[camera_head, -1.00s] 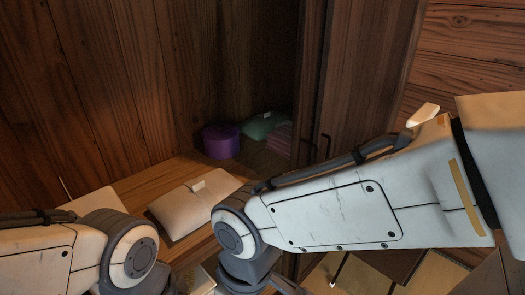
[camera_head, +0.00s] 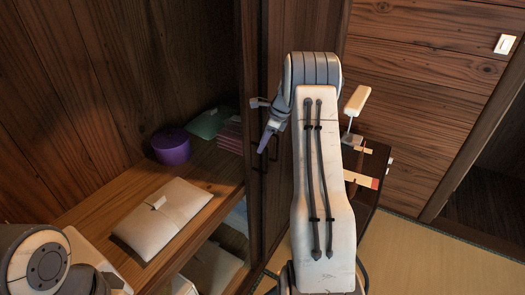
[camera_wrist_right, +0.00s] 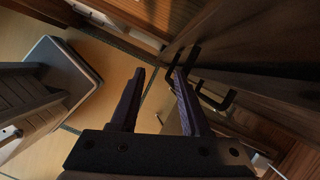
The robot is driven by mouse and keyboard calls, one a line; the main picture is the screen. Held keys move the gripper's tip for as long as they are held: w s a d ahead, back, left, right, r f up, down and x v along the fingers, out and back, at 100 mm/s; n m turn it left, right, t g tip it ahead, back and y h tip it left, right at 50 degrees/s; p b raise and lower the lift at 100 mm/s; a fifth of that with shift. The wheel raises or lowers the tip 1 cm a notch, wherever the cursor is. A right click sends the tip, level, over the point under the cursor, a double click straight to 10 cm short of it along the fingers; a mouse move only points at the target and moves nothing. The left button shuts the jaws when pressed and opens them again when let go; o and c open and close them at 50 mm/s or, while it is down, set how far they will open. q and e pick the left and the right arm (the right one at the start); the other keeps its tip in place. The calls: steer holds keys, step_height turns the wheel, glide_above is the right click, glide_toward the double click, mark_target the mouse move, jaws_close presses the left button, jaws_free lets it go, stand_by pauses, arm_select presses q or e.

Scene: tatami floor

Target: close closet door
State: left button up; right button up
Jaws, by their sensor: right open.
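The closet door (camera_head: 276,45) is a dark wood panel right of the open closet shelves. It stands open, so the inside shows. Dark bar handles (camera_head: 262,160) are on the door, and two handles show in the right wrist view (camera_wrist_right: 216,97). My right gripper (camera_head: 262,120) is in front of the door near the handles, partly hidden by its own wrist. In the right wrist view its fingers (camera_wrist_right: 158,74) are apart with nothing between them. The right finger is close beside a handle; I cannot tell if they touch. My left arm is at lower left, its gripper outside the view.
A wooden shelf (camera_head: 95,215) holds a cream pouch (camera_head: 160,218), a purple round box (camera_head: 171,147), a green cloth (camera_head: 211,122) and pink folded items (camera_head: 231,136). A dark cabinet (camera_head: 372,160) stands right of my right arm. Tatami floor (camera_head: 430,255) is clear at lower right.

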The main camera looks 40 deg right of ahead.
steer(key=d+m, duration=0.2)
steer(key=d, duration=0.2)
steer(key=p, duration=0.3)
glide_above(264, 172)
steer(key=f, duration=0.9)
steer(key=shift+s+d, duration=0.1)
steer(key=shift+s, duration=0.1)
steer(key=shift+w+f+t, duration=0.25)
steer(key=shift+f+t, duration=0.05)
steer(key=shift+f, duration=0.4)
jaws_close()
